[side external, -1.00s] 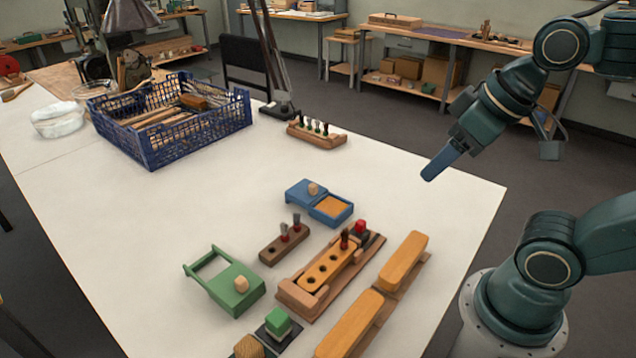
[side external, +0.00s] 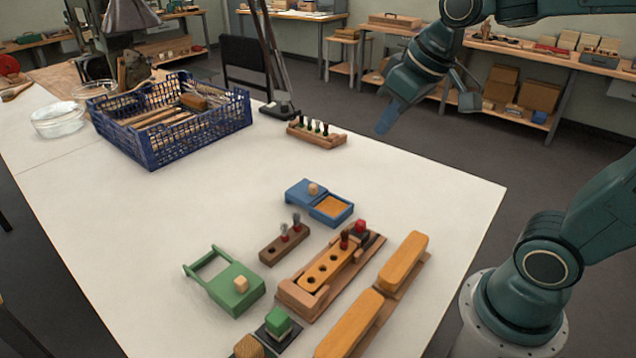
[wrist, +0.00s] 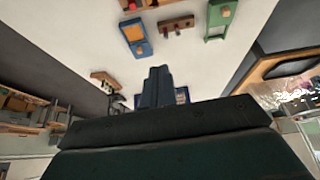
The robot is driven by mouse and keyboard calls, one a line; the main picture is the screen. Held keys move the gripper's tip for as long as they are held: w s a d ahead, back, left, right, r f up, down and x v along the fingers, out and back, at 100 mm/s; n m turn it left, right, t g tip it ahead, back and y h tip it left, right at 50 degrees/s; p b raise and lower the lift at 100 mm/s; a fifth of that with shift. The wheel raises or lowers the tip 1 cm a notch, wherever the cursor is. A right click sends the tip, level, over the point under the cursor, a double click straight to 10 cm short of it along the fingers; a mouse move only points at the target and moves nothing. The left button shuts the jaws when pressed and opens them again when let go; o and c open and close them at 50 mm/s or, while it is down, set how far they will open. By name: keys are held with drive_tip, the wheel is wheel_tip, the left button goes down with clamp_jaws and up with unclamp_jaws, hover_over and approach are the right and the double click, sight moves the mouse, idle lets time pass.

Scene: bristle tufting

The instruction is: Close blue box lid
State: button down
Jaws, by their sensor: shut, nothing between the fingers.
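The blue box (side external: 330,208) sits on the white table, with its blue sliding lid (side external: 303,191) drawn off to the far left side and a wooden knob (side external: 313,188) on it. The orange-brown inside of the box shows, so it stands partly open. In the wrist view the blue box (wrist: 138,36) appears at the upper middle. My gripper (side external: 384,127) is shut and empty, high above the table's far right edge and well apart from the box. In the wrist view its shut fingers (wrist: 157,75) point up the picture.
A green box (side external: 235,288) with a knob, a dark block with pegs (side external: 284,242) and a wooden fixture (side external: 330,275) with holes stand nearer the camera. A blue crate (side external: 170,125) and a peg rack (side external: 316,134) stand farther back. The table's middle is clear.

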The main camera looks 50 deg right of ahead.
drive_tip(key=w+d+f, duration=0.2)
drive_tip(key=w, duration=0.6)
drive_tip(key=g, duration=0.1)
hover_over(303, 189)
drive_tip(key=s, duration=0.1)
wheel_tip(303, 189, down, 18)
drive_tip(key=r, duration=0.1)
drive_tip(key=shift+f, duration=0.25)
drive_tip(key=shift+f, duration=0.1)
drive_tip(key=x, duration=0.9)
drive_tip(key=shift+a+f, duration=0.2)
drive_tip(key=shift+f, duration=0.2)
drive_tip(key=shift+s, duration=2)
drive_tip(key=shift+s, duration=0.1)
